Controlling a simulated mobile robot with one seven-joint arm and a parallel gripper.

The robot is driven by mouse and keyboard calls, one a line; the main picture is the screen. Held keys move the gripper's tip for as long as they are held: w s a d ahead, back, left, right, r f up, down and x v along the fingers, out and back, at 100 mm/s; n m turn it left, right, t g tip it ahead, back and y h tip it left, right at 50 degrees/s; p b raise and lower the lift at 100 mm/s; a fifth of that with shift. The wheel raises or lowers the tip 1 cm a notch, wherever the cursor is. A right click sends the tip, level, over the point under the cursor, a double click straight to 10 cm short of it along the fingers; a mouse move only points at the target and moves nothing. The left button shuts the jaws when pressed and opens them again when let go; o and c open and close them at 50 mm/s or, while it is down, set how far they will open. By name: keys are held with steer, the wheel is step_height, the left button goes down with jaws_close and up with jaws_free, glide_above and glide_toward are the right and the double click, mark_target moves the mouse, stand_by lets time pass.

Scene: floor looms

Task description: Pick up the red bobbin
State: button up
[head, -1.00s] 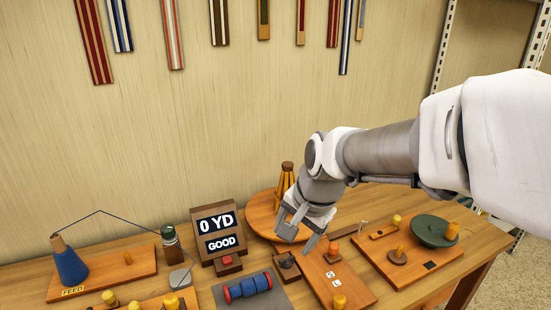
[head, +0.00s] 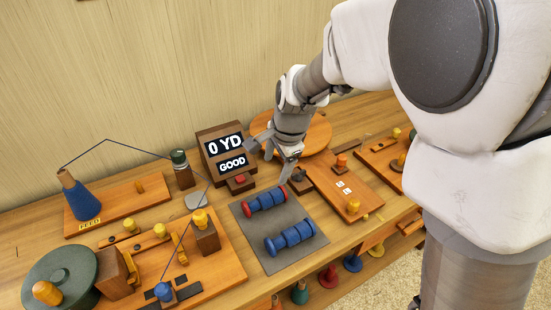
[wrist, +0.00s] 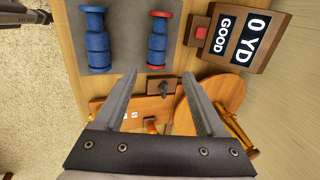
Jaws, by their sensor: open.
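A bobbin with red ends and blue winding (head: 264,201) lies on the grey mat (head: 258,234). It also shows in the wrist view (wrist: 158,42), with its red flange at the far end. A second bobbin, blue all over (head: 290,239), lies nearer the mat's front, and in the wrist view (wrist: 96,42) it is to the left. My gripper (head: 269,164) is open and empty, above the table behind the red-ended bobbin. In the wrist view, its fingertips (wrist: 160,74) are apart from both bobbins, which lie beyond them.
A display box (head: 224,152) reading 0 YD and GOOD stands behind the mat. A wooden board with a threaded post (head: 207,236) is at left. Another board (head: 345,188) is at right. Coloured spools, including a red one (head: 328,277), hang or stand below the table edge.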

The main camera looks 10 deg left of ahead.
steer(key=b, duration=0.3)
glide_above(266, 199)
steer(key=d, duration=0.1)
steer(key=f, duration=1.2)
steer(key=shift+s+f, duration=0.1)
steer(key=shift+s, duration=0.3)
steer(key=x, duration=0.1)
steer(key=b+x, duration=0.1)
steer(key=x, duration=0.3)
steer(key=shift+s+f, duration=0.2)
steer(key=shift+s, duration=0.05)
steer(key=shift+r, duration=0.1)
jaws_close()
